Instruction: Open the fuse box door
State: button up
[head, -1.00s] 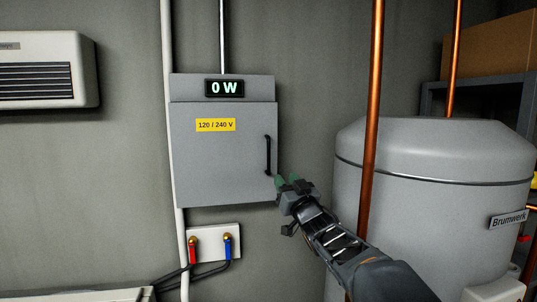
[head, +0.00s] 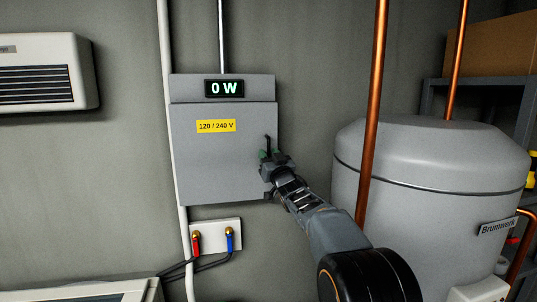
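The grey fuse box (head: 222,88) hangs on the wall in the head view, with a "0 W" display at its top. Its door (head: 215,165) is closed and bears a yellow 120 / 240 V label (head: 216,126). The black upright handle (head: 267,142) is near the door's right edge; its lower part is hidden by my gripper.
A copper pipe (head: 375,95) and a grey tank (head: 425,175) stand right of the box, close to my arm. A white pipe (head: 165,55) runs along the box's left side. A plate with red and blue connectors (head: 214,237) is below.

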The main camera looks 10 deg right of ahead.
grip_shut()
dwell(0.3)
dwell(0.3)
